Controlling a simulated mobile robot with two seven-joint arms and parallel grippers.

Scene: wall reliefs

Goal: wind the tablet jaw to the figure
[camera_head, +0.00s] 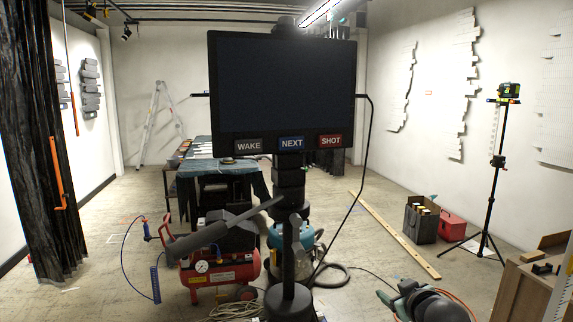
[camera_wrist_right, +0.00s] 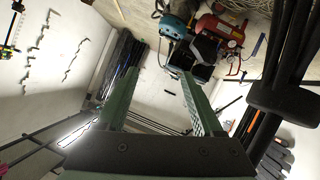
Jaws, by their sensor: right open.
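The tablet (camera_head: 283,85) is a large dark screen on a black stand (camera_head: 288,240) in the middle of the head view. Labels WAKE, NEXT and SHOT run along its lower edge. A grey handle (camera_head: 225,230) juts from the stand to the lower left. I cannot pick out the jaw or a figure on it. My right gripper (camera_head: 392,292) is low at the right of the stand, apart from the tablet. In the right wrist view its green fingers (camera_wrist_right: 160,72) are spread, with nothing held between them. My left gripper is not in view.
A red compressor (camera_head: 222,277) and a blue-topped machine (camera_head: 305,250) stand behind the stand. A tripod (camera_head: 490,200) and a red box (camera_head: 452,226) are at the right. A draped table (camera_head: 215,170) is at the back left. A black cable (camera_head: 362,170) hangs right of the tablet.

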